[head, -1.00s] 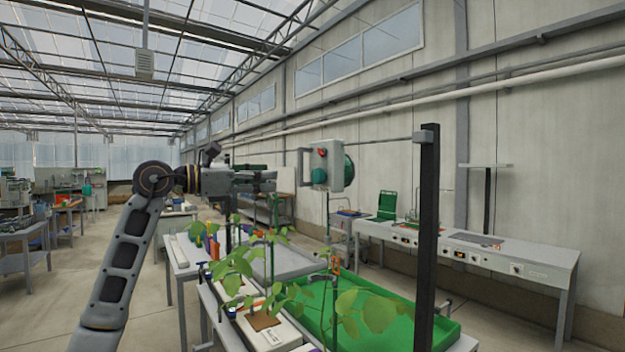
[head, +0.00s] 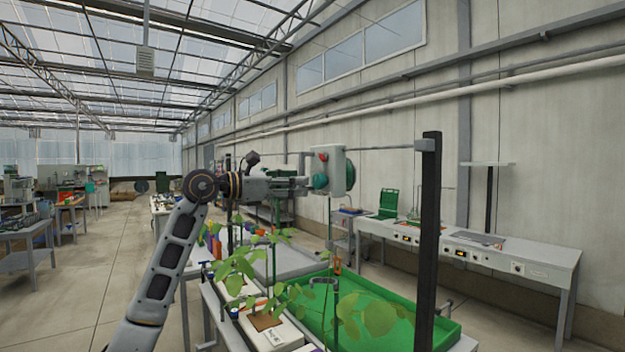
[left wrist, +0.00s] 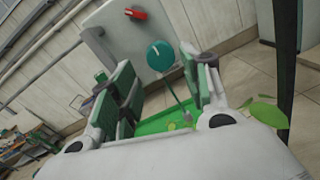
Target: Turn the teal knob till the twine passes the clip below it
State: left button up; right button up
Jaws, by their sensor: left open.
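The teal knob (head: 320,181) is on the front of a pale box (head: 339,172), below a red switch (head: 323,157). In the left wrist view the knob (left wrist: 160,55) is a teal disc with a white mark. My left gripper (head: 303,184) is open, its tips close to the knob. In the left wrist view the gripper (left wrist: 161,78) has one finger on each side of the knob, apart from it, and nothing between the pads. A thin line, perhaps the twine (left wrist: 172,90), runs down below the knob. I cannot make out the clip. My right gripper is not in view.
The box hangs from an arm on a dark post (head: 428,240). Below are leafy plants (head: 240,265) and a green tray (head: 385,310). A long grey bench (head: 500,262) stands along the wall at right.

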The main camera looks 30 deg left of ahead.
aim_at(316, 182)
pick_arm(q)
jog(key=p+x, duration=0.1)
jog(key=x, duration=0.2)
jog(key=shift+w+d+r, duration=0.1)
jog(key=shift+w, duration=0.05)
jog(key=shift+w+d, duration=0.3)
jog(key=shift+w, duration=0.35)
jog(key=shift+w+d, duration=0.25)
jog(key=shift+w, duration=0.25)
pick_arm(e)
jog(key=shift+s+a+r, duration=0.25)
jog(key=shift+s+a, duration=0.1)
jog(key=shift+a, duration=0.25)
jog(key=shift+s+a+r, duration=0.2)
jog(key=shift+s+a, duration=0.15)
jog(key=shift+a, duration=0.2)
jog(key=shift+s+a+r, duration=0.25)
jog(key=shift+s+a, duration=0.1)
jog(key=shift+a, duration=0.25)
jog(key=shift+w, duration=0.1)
pick_arm(q)
jog(key=shift+c, duration=0.8)
jog(key=c, duration=0.6)
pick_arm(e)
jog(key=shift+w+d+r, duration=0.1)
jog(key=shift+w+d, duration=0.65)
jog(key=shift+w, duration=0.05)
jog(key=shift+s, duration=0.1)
